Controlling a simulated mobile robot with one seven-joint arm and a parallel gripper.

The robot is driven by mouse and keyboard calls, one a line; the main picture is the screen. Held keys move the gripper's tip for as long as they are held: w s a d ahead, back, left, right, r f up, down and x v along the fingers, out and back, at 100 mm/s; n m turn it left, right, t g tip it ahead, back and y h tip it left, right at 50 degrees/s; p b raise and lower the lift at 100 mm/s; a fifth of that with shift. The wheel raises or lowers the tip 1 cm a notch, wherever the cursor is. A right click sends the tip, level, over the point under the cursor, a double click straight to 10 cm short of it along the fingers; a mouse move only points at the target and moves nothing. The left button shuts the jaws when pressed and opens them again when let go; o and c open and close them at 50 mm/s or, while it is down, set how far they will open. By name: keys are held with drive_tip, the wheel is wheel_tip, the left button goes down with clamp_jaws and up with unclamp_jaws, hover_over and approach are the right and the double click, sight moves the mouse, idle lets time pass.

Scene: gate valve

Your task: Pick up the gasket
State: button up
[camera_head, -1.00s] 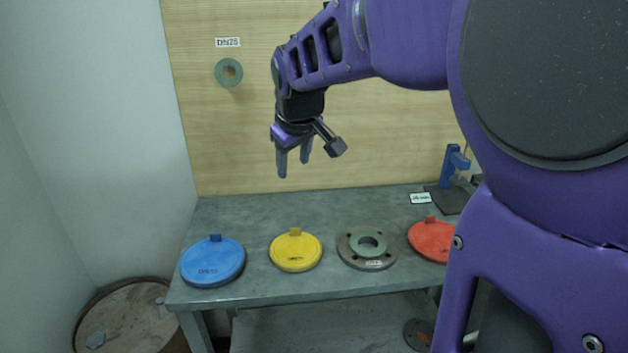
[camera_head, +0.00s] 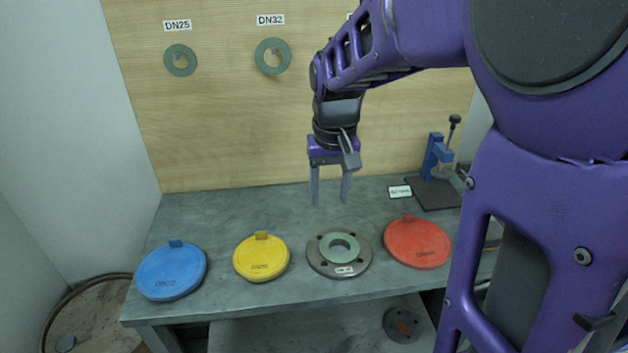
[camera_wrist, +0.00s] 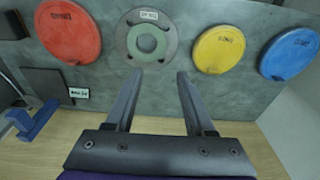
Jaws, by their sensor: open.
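A green ring gasket (camera_head: 340,246) lies on a grey metal flange (camera_head: 324,266) on the bench, between the yellow and red discs. It also shows in the wrist view (camera_wrist: 135,41), beyond my fingertips. Two more green ring gaskets hang on the wooden board, one under the DN25 label (camera_head: 180,61) and one under the DN32 label (camera_head: 272,57). My gripper (camera_head: 330,200) is open and empty. It points down above the bench, higher than the flange and apart from it. In the wrist view my fingers (camera_wrist: 158,75) are spread.
A blue disc (camera_head: 172,272), a yellow disc (camera_head: 261,258) and a red disc (camera_head: 417,243) lie on the grey bench (camera_head: 225,215). A blue clamp-like device (camera_head: 435,158) stands at the back right beside a small white label (camera_head: 400,191). The bench behind the discs is mostly clear.

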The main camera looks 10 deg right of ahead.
hover_over(325, 249)
drive_tip(key=f, duration=0.9)
drive_tip(key=shift+s+f+b, duration=0.25)
drive_tip(key=shift+s+b, duration=0.1)
drive_tip(key=shift+b, duration=0.05)
drive_tip(key=shift+w+f, duration=0.2)
drive_tip(key=shift+f, duration=2.5)
drive_tip(key=shift+b, duration=0.3)
drive_tip(key=shift+f, duration=0.1)
clamp_jaws()
